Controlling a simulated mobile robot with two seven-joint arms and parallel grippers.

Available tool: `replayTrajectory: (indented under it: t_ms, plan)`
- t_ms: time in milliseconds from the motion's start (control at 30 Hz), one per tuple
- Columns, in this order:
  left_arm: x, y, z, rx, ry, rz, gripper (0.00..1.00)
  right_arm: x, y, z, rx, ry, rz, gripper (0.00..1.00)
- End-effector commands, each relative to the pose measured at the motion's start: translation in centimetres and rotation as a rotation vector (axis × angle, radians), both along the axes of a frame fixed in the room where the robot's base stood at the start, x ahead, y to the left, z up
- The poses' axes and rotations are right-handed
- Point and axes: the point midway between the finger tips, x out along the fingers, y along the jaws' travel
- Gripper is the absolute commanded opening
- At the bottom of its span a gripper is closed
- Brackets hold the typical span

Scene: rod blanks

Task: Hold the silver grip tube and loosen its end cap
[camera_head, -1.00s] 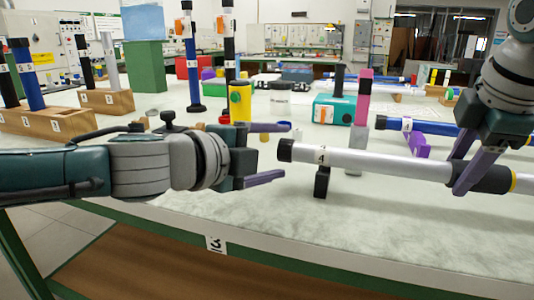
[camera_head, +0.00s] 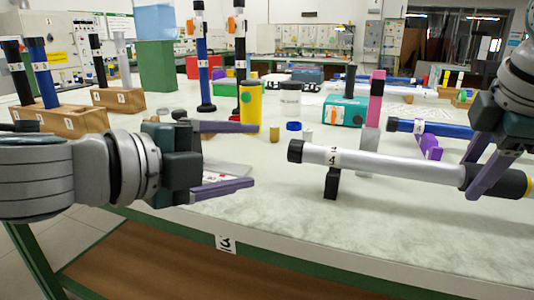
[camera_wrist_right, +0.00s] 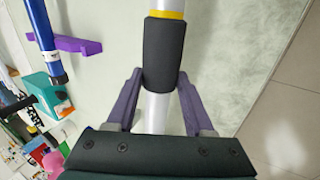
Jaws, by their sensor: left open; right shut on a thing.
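The silver grip tube (camera_head: 400,166) lies roughly level above the table, with a label 4, a black end cap (camera_head: 295,151) at its left end and a black grip sleeve near its right. My right gripper (camera_head: 476,192) is shut on the tube at the sleeve. In the right wrist view its purple fingers flank the black sleeve (camera_wrist_right: 163,55). A black support (camera_head: 331,183) stands under the tube near the cap. My left gripper (camera_head: 255,155) is open and empty, left of the cap and apart from it, its fingers pointing at it.
A yellow cylinder (camera_head: 250,107) and small caps stand behind the left gripper. A teal box (camera_head: 345,111), a pink and grey post (camera_head: 375,98) and a blue tube (camera_head: 432,128) on a purple support are behind the silver tube. The table front (camera_head: 310,225) is clear.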

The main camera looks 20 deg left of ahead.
Motion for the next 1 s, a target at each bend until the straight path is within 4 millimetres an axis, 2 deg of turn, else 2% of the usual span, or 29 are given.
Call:
replayTrajectory:
  t_ms: [600,633,900,1000]
  plan:
    - [0.0,0.0,-0.7,0.0,0.0,0.0,0.77,0.0,0.0,-1.1,0.0,-0.001,0.0,0.0]
    - [0.0,0.0,-0.6,0.0,0.0,0.0,0.77,0.0,0.0,-0.9,0.0,-0.001,0.0,0.56]
    - [0.0,0.0,-0.6,0.0,0.0,0.0,0.77,0.0,0.0,-0.9,0.0,-0.001,0.0,0.86]
    - [0.0,0.0,-0.6,0.0,0.0,0.0,0.77,0.0,0.0,-0.9,0.0,-0.001,0.0,0.87]
